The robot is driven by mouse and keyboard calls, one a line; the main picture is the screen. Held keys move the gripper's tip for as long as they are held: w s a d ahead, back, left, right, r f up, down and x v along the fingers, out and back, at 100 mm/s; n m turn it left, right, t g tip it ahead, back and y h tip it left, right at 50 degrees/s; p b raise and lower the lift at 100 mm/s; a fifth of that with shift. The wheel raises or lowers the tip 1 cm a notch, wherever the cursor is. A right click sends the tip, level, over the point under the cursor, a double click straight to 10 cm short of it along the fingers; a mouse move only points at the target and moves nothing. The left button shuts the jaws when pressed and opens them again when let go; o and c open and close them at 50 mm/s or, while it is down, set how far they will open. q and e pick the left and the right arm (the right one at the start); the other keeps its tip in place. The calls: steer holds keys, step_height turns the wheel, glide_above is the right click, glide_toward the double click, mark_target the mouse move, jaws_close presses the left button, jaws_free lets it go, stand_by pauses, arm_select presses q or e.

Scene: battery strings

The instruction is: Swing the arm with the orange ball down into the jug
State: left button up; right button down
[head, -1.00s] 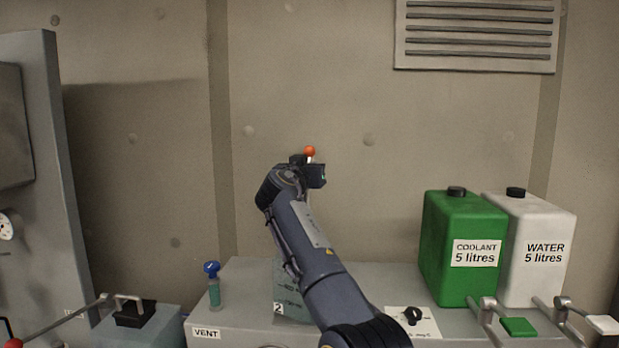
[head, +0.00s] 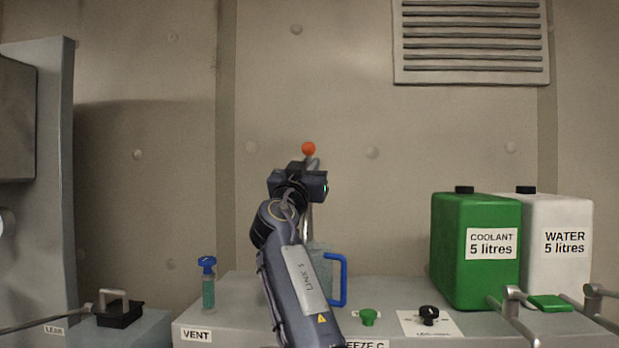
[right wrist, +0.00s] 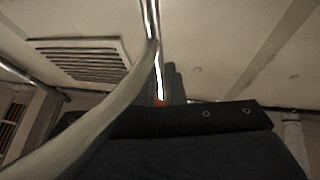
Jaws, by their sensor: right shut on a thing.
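The orange ball (head: 308,148) shows just above my right gripper (head: 311,168) in the head view, against the back wall. It tops a slim grey swing arm (head: 309,225), which runs down behind the gripper and stands nearly upright. My right gripper is shut on this arm just below the ball; its fingers are mostly hidden. In the right wrist view a bit of orange (right wrist: 160,102) shows beside the dark fingers (right wrist: 173,85). The clear jug (head: 322,262) with a blue handle (head: 342,280) stands on the bench, partly hidden by my right arm. My left gripper is out of view.
A green coolant can (head: 464,285) and a white water can (head: 560,275) stand at the right. A blue-capped green bottle (head: 208,290) stands by the VENT label. A green knob (head: 368,317) and a black knob (head: 429,315) are on the bench front.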

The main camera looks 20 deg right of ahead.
mark_target(306, 152)
steer(key=c, duration=1.5)
jaws_free()
steer(key=shift+c, duration=0.2)
steer(key=shift+r, duration=0.15)
step_height(306, 152, up, 4)
steer(key=p, duration=0.4)
steer(key=s+a+r, duration=0.2)
steer(key=s+r, duration=0.2)
steer(key=s, duration=0.2)
steer(key=s+a+r+b, duration=0.1)
steer(key=s+a+r, duration=0.2)
steer(key=s, duration=0.4)
steer(key=shift+r, duration=0.85)
